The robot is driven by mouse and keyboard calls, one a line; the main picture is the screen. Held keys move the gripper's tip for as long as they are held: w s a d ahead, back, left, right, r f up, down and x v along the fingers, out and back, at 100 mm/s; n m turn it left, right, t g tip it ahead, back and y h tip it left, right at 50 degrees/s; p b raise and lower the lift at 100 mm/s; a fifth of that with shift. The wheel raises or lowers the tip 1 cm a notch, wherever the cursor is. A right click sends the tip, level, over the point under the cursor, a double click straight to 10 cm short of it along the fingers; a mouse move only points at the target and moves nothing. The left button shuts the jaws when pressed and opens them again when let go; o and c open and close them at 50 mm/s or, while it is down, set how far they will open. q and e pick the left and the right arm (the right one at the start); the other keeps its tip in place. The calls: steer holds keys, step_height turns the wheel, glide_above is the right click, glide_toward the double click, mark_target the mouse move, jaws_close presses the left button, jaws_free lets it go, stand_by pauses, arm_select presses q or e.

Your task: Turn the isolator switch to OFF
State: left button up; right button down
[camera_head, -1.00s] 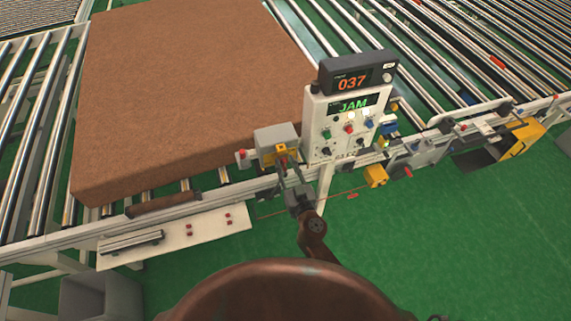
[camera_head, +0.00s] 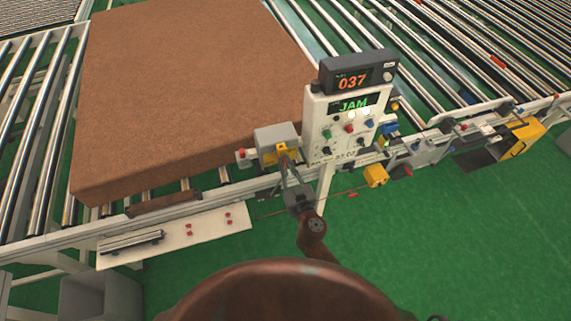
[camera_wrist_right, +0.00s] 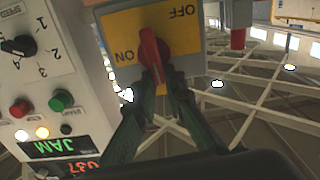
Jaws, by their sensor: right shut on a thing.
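The isolator switch is a grey box (camera_head: 275,134) with a yellow face plate (camera_wrist_right: 187,40) on the conveyor's front rail, left of the control panel. Its red handle (camera_wrist_right: 149,45) shows in the right wrist view, where the picture is upside down. The handle stands nearly upright in that picture, with ON to its lower left and OFF to its upper right. My right gripper (camera_wrist_right: 162,80) is shut on the handle's lower end. In the head view the right gripper (camera_head: 286,163) is in front of the switch and hides the handle. My left gripper is out of view.
The control panel (camera_head: 318,145) stands close to the right of the switch, showing JAM and 037. A brown mattress (camera_head: 190,85) lies on the rollers behind.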

steer(key=shift+s+a+f+n+b, duration=0.15)
steer(key=shift+a+f+n+b, duration=0.35)
steer(key=shift+n, duration=2.35)
steer(key=shift+s+a+f+n+b, duration=0.15)
steer(key=shift+a+f+n+b, duration=0.3)
steer(key=shift+n, duration=2.45)
steer(key=shift+s+a+f+n+b, duration=0.15)
steer(key=shift+a+f+n+b, duration=0.3)
steer(key=shift+n, duration=2.4)
steer(key=shift+d+f, duration=0.1)
steer(key=c, duration=2)
jaws_free()
